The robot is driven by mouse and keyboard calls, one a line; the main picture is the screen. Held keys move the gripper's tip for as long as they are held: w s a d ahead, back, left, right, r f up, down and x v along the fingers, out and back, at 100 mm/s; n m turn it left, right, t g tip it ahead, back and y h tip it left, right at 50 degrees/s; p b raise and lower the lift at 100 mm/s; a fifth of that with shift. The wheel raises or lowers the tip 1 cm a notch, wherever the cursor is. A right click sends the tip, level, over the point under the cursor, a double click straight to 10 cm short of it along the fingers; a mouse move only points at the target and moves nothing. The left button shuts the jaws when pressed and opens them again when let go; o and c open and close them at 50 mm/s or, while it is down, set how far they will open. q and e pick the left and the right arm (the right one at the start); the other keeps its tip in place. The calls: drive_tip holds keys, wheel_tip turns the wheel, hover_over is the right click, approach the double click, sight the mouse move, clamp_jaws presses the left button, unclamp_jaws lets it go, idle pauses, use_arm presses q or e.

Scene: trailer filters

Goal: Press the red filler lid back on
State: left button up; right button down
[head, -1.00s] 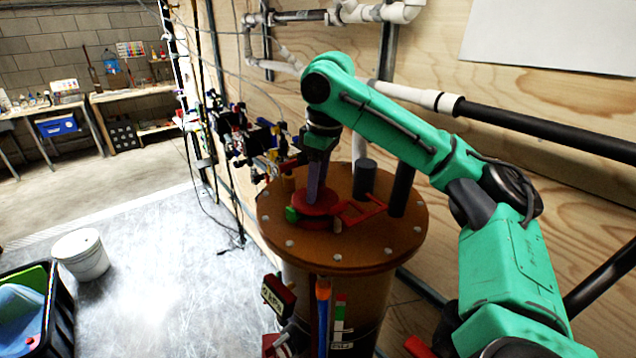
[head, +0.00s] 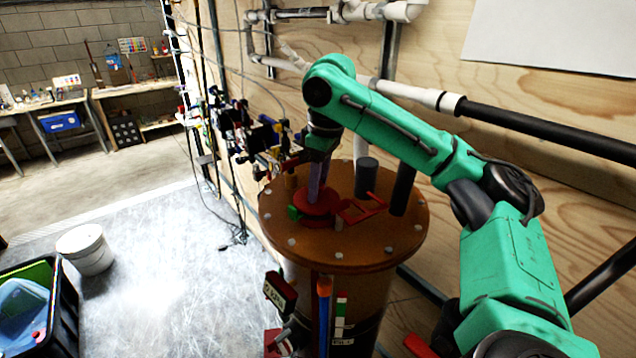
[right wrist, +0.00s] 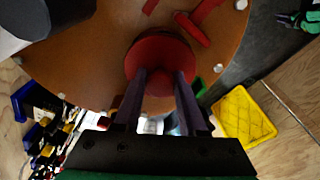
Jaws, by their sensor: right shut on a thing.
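The round red filler lid (head: 324,208) is at the top of the brown cylindrical filter tank (head: 375,245), near its front left. The right wrist view also shows the lid (right wrist: 160,52), with a small knob in its middle. My right gripper (head: 314,196) points down over the lid; in the right wrist view its two fingers (right wrist: 164,80) are on either side of the knob, shut on it. The lid looks flat, but its underside is hidden, so I cannot tell whether it is fully seated. My left gripper is not in view.
A red bracket-like handle (head: 362,210) and two dark posts (head: 366,178) stand on the tank top near the lid. Valves and cables crowd the wall to the left. A white bucket (head: 86,250) and a black bin (head: 62,320) stand on the floor at left.

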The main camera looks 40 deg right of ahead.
idle(0.4)
drive_tip(key=shift+p, duration=0.4)
unclamp_jaws()
wheel_tip(320, 180, up, 3)
drive_tip(key=p, duration=0.3)
drive_tip(key=shift+f, duration=0.15)
drive_tip(key=shift+r+p, duration=0.3)
drive_tip(key=shift+r, duration=1.85)
clamp_jaws()
drive_tip(key=shift+f, duration=0.2)
